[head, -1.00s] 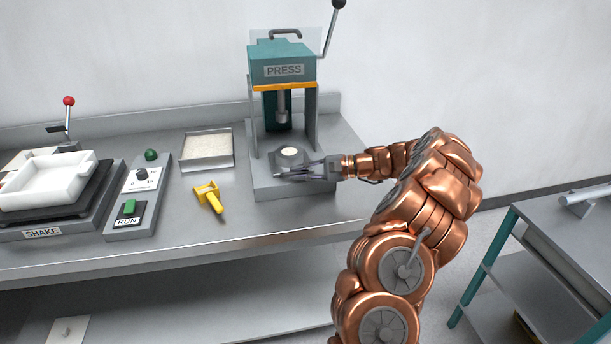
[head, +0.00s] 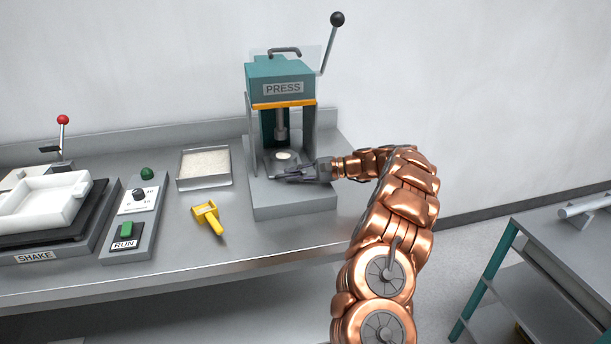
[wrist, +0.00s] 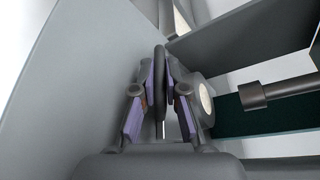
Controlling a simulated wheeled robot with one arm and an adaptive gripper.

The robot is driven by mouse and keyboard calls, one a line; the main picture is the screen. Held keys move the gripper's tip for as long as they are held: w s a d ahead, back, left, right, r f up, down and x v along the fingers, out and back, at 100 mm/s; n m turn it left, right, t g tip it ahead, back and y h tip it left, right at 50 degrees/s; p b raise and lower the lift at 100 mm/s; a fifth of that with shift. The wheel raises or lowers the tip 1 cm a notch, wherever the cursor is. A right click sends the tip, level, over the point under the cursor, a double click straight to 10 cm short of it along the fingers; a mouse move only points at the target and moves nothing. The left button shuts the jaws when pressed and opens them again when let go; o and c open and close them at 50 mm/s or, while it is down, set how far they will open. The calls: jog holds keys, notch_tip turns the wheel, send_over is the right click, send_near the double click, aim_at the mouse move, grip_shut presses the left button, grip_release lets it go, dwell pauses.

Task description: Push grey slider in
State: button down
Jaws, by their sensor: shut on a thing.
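The grey slider (head: 284,164) is a dark grey piece with a round pale disc in its top. It sits on the base of the teal press, between the two side plates and below the ram (head: 281,134). My gripper (head: 285,176) is at the front of the slider, low over the press base. In the wrist view my gripper (wrist: 160,80) is shut on the slider's thin dark handle (wrist: 159,65). The pale disc (wrist: 206,98) shows just right of the fingers there. The fingers hide part of the slider's front.
The press (head: 283,72) has a tall lever with a black knob (head: 337,19) at its right. A yellow scoop (head: 207,215), a tray of pale grains (head: 205,181), a RUN control box (head: 128,230) and a shaker with a white tray (head: 45,205) stand to the left.

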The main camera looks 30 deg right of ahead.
jog(key=shift+f, duration=0.3)
jog(key=c, duration=1.2)
grip_release()
jog(key=shift+r, duration=0.1)
jog(key=shift+r, duration=0.1)
jog(key=shift+v, duration=4)
jog(key=shift+c, duration=0.4)
